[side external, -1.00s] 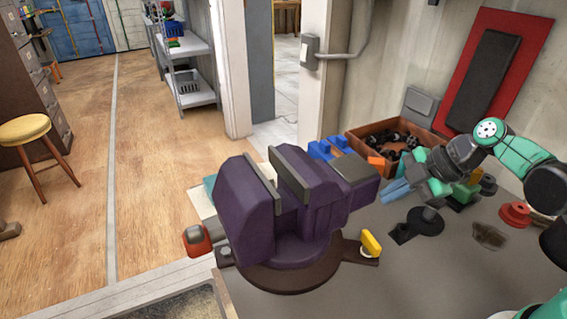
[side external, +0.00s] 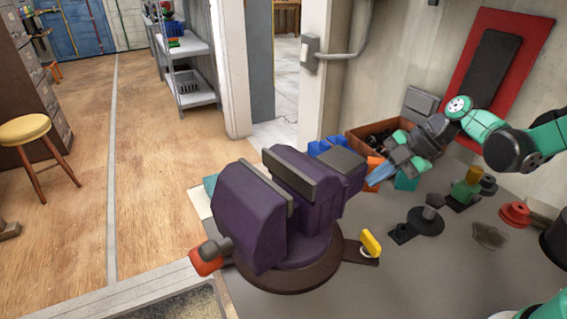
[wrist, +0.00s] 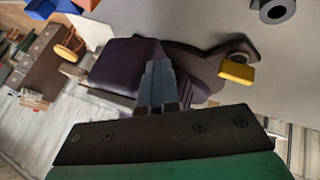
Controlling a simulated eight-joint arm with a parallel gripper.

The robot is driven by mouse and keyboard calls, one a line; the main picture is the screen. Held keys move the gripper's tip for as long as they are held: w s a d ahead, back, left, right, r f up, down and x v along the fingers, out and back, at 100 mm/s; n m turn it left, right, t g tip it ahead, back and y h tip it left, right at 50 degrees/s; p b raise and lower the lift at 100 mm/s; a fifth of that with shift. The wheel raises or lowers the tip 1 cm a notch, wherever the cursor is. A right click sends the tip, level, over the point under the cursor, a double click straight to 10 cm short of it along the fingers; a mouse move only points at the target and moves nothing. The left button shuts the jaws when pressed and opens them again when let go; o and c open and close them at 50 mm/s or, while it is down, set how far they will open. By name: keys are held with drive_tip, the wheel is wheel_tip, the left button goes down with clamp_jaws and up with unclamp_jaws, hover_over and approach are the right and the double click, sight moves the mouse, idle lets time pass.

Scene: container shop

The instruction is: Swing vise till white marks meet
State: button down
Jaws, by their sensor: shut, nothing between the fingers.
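The purple vise (side external: 285,205) stands on its dark round base (side external: 290,272) at the front left of the bench, its grey-faced jaws running diagonally. It also shows in the wrist view (wrist: 117,62). A yellow lever (side external: 371,242) sits on the base's right lug. My gripper (side external: 374,178) has its blue fingers shut and empty, beside the vise's rear right end; a touch cannot be told. In the wrist view my shut fingers (wrist: 157,72) overlap the purple body. I cannot make out the white marks in either view.
A black round fixture (side external: 427,218) and a red knob (side external: 514,214) stand to the right. The bench front right of the vise is clear.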

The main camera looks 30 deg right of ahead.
drive_tip(key=w+n+g, duration=0.1)
drive_tip(key=w, duration=0.1)
drive_tip(key=w+n, duration=0.2)
drive_tip(key=w+n+g+y, duration=0.1)
drive_tip(key=w, duration=0.2)
drive_tip(key=shift+a+n+g, duration=0.3)
drive_tip(key=shift+a, duration=0.05)
drive_tip(key=shift+w+a, duration=0.2)
drive_tip(key=shift+w, duration=0.35)
drive_tip(key=shift+w+a, duration=0.2)
drive_tip(key=shift+w, duration=0.35)
drive_tip(key=s+d+f+v, duration=0.1)
drive_tip(key=s+v, duration=0.1)
drive_tip(key=v, duration=1)
drive_tip(key=s+a+f+m+t+h, duration=0.1)
drive_tip(key=s+m, duration=0.5)
drive_tip(key=m, duration=0.6)
drive_tip(key=s+a+f+m+t+h, duration=0.1)
drive_tip(key=s+a+m+t+h, duration=0.3)
drive_tip(key=m, duration=0.8)
drive_tip(key=shift+s+a+f+h, duration=0.25)
drive_tip(key=shift+s+a+h, duration=0.75)
drive_tip(key=shift+a, duration=0.6)
